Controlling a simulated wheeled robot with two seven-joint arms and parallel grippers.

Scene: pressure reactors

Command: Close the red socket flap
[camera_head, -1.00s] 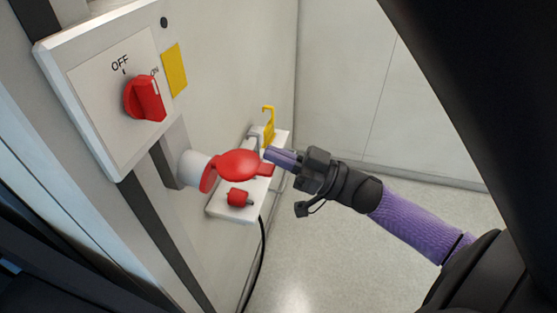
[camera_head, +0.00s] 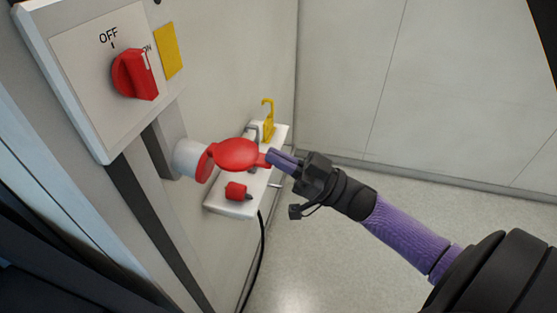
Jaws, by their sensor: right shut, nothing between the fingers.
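The red socket flap (camera_head: 236,154) stands open, sticking out from the front of the socket (camera_head: 190,159), which has a white body and a red rim. The flap's tab points right. My right gripper (camera_head: 272,158) is shut and empty. Its purple fingertips are at the flap's tab, touching it or very close; I cannot tell which. The socket's mouth is mostly hidden by its rim and the flap. My left gripper is not in view.
A panel with a red OFF/ON knob (camera_head: 135,74) is above the socket, beside a yellow label (camera_head: 168,51). A white shelf (camera_head: 232,207) behind the flap holds a red padlock (camera_head: 236,190) and a yellow hook (camera_head: 268,121). The floor at right is clear.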

